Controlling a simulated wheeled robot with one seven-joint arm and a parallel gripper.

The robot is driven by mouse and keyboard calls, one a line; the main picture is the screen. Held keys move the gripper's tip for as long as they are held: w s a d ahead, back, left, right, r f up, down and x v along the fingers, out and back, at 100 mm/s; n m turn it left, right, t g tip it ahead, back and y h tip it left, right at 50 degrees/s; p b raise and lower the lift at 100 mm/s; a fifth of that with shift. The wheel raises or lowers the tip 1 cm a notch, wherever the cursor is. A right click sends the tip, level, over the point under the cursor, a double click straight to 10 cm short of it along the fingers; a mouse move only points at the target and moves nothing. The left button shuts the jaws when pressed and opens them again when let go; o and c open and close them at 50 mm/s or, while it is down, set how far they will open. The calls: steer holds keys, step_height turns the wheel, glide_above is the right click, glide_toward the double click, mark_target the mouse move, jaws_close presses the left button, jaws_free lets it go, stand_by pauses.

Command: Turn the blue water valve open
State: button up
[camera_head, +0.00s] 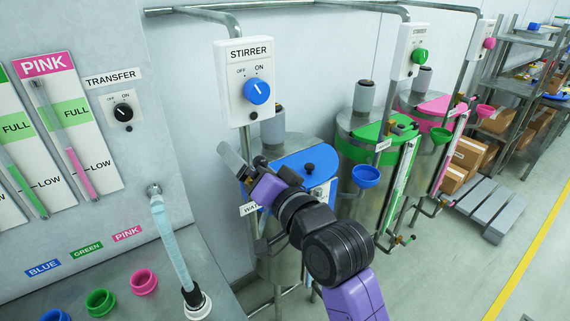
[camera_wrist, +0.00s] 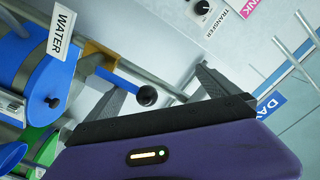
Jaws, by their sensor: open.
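In the wrist view a white WATER label (camera_wrist: 62,34) hangs beside a brass valve body (camera_wrist: 98,53). In the head view my gripper (camera_head: 236,163) is in front of the blue-lidded drum (camera_head: 308,160). The WATER label (camera_head: 256,208) is partly hidden by my arm, and the valve is largely hidden there.
Green (camera_head: 378,139) and pink drums stand to the right.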

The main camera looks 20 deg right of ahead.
steer(key=shift+w+d+f, duration=0.1)
steer(key=shift+d+f, duration=0.1)
steer(key=shift+f, duration=0.15)
steer(key=v, duration=0.9)
steer(key=shift+p, duration=0.35)
steer(key=shift+d, duration=0.1)
